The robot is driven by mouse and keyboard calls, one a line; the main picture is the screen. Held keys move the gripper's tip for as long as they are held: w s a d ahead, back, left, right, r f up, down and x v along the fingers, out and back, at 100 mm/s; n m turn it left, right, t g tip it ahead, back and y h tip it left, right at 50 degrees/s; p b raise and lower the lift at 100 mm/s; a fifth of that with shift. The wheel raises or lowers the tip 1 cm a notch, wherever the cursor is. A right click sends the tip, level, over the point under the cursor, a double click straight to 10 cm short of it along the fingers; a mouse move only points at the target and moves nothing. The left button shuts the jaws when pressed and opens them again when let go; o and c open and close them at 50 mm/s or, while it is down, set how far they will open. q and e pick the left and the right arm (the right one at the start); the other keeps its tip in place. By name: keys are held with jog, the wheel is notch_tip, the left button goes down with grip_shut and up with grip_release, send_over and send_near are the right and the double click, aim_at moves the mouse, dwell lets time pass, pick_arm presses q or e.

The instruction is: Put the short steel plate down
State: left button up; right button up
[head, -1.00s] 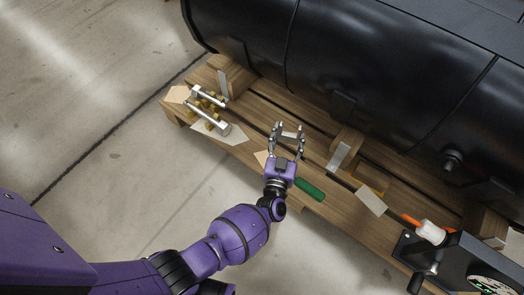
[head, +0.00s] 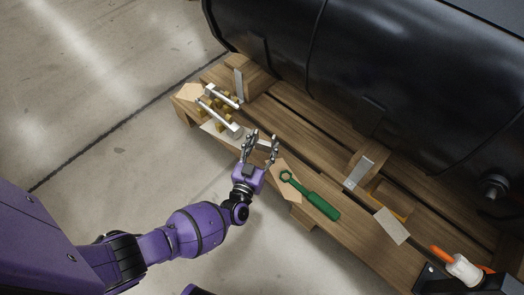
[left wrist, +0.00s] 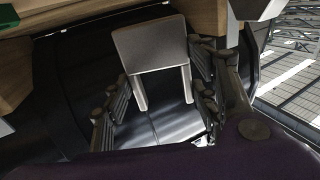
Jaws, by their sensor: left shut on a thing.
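My left gripper (head: 260,148) is shut on the short steel plate (head: 262,144), a small grey piece between its fingers above the wooden pallet (head: 290,135). In the left wrist view the plate (left wrist: 150,45) shows as a grey square face with two pale legs, between the finger pads (left wrist: 158,100). I cannot tell whether the plate touches the wood. My right gripper is not in view.
A green ring-ended tool (head: 318,202) lies right of the gripper. Steel bolts (head: 218,115) with brass parts sit to the left. Another steel plate (head: 358,172) and a pale card (head: 392,226) lie to the right. A large black tank (head: 400,80) rises behind.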

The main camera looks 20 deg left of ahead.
aim_at(262, 148)
pick_arm(q)
jog(key=f+b, duration=0.2)
jog(key=b, duration=0.1)
jog(key=shift+w+a+f, duration=0.1)
jog(key=shift+a+f, duration=0.2)
jog(key=shift+f, duration=0.1)
jog(key=shift+f+b, duration=0.35)
jog(key=shift+b, duration=0.4)
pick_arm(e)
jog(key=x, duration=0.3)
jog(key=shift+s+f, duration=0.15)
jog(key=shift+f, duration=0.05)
pick_arm(q)
jog(key=shift+f, duration=0.1)
jog(key=o, duration=1.3)
jog(key=shift+f, duration=0.1)
jog(key=s+p, duration=0.1)
jog(key=s, duration=0.3)
jog(key=s+p, duration=0.2)
jog(key=s, duration=0.2)
jog(key=s+p, duration=0.1)
jog(key=s, duration=0.3)
jog(key=shift+s+d, duration=0.1)
jog(key=shift+d, duration=0.15)
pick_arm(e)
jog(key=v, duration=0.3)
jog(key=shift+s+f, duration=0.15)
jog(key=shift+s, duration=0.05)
